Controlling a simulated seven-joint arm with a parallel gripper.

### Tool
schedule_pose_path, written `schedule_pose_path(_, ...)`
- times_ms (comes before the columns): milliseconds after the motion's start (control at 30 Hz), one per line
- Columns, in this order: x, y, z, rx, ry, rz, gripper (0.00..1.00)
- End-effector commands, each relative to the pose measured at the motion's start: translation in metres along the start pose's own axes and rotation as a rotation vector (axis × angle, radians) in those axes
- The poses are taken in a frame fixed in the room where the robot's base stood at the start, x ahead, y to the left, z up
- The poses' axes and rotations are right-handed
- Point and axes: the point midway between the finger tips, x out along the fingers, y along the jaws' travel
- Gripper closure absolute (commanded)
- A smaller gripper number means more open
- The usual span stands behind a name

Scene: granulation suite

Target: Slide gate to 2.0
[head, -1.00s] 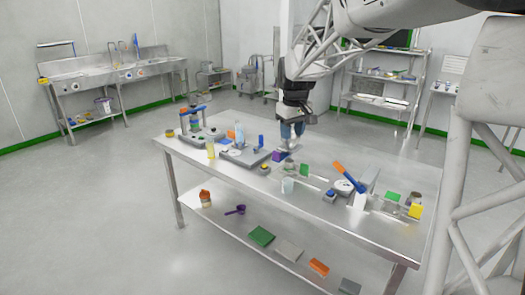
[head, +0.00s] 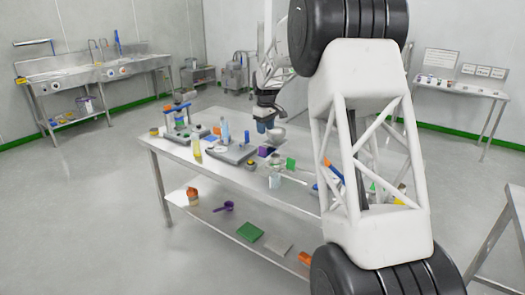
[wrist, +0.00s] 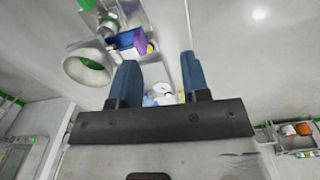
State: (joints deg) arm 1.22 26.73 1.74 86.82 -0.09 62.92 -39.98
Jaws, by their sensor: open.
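My gripper (head: 264,124) hangs above the far-middle part of the steel bench (head: 225,197), fingers pointing down. In the wrist view its two blue fingers (wrist: 158,84) are apart with nothing gripped between them. A pale funnel-shaped piece (wrist: 88,66) shows left of the fingers, beside a blue tray (wrist: 113,42) with a purple item. In the head view a purple block (head: 266,151) lies just below my gripper, and a green plate (head: 291,163) stands to its right. I cannot pick out the slide gate or its scale for certain; my arm hides the bench's right part.
Left of my gripper are a grey device (head: 233,153), a yellow bottle (head: 196,146) and a rack with blue tops (head: 178,115). A clear cup (head: 275,180) stands near the front edge. The lower shelf holds a purple scoop (head: 224,207) and a green sheet (head: 250,232).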

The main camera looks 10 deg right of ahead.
Motion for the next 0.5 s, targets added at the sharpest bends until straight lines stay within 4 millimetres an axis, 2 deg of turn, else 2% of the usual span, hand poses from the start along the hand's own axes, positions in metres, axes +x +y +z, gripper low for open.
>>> schedule_pose_path(33,0.010,0.007,-0.009,-0.012,-0.004,-0.004,0.57)
schedule_pose_path(300,0.051,0.039,-0.044,-0.074,-0.016,-0.016,0.57)
schedule_pose_path(500,0.070,0.051,-0.058,-0.102,-0.021,-0.021,0.57)
